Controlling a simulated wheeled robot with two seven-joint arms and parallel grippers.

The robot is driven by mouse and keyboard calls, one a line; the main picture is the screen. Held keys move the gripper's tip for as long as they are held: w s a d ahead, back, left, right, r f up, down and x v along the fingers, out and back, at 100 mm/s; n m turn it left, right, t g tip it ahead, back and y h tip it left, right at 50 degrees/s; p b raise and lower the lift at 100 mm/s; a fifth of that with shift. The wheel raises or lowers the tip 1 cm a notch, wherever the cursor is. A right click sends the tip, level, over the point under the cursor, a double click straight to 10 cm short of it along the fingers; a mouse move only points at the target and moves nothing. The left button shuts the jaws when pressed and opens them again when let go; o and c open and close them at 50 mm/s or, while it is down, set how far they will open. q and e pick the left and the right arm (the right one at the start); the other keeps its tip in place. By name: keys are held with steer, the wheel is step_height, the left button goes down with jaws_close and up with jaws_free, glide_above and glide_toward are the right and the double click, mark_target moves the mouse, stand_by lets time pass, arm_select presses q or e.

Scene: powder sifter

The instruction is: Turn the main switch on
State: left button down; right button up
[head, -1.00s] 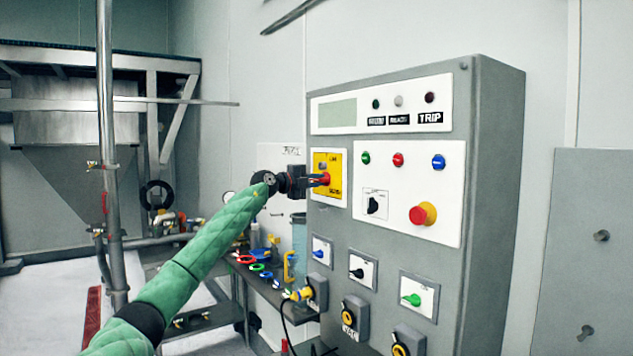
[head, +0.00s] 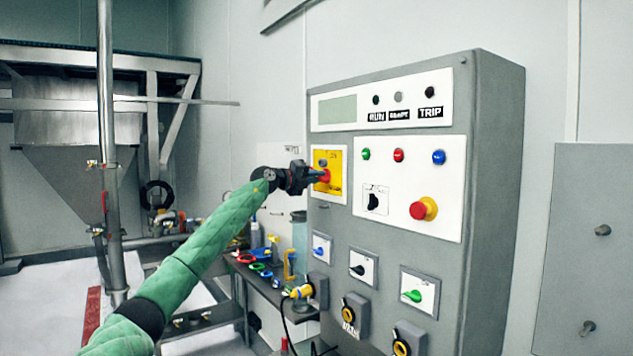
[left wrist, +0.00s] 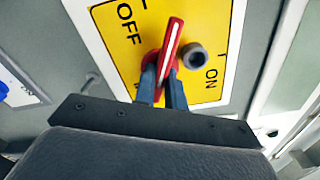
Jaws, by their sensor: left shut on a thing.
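The main switch is a red handle (left wrist: 170,48) on a yellow plate (head: 333,184) at the control panel's upper left. In the left wrist view the plate carries the words OFF on the left and ON on the right. The handle's white-striped tip lies between the two words, tilted a little toward ON. My left gripper (head: 318,174) reaches the plate from the left. In the left wrist view its two fingers (left wrist: 163,92) are shut on the red handle, one on each side. The handle's base is partly hidden by the fingers. My right gripper is not in view.
A dark round peg (left wrist: 194,55) stands out close right of the handle. The grey control panel (head: 497,200) carries lamps, a red emergency button (head: 422,209) and small coloured knobs. A low bench (head: 270,292) with tools stands left of it.

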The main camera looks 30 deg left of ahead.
arm_select(q)
steer(key=shift+f+m+b, duration=0.15)
steer(key=shift+m+b, duration=2.2)
steer(key=shift+m, duration=4.15)
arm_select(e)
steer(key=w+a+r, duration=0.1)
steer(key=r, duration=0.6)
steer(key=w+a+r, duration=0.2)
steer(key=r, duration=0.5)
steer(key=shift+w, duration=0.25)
arm_select(q)
steer(key=c, duration=1.7)
jaws_free()
steer(key=shift+c, duration=0.2)
steer(key=shift+s, duration=0.1)
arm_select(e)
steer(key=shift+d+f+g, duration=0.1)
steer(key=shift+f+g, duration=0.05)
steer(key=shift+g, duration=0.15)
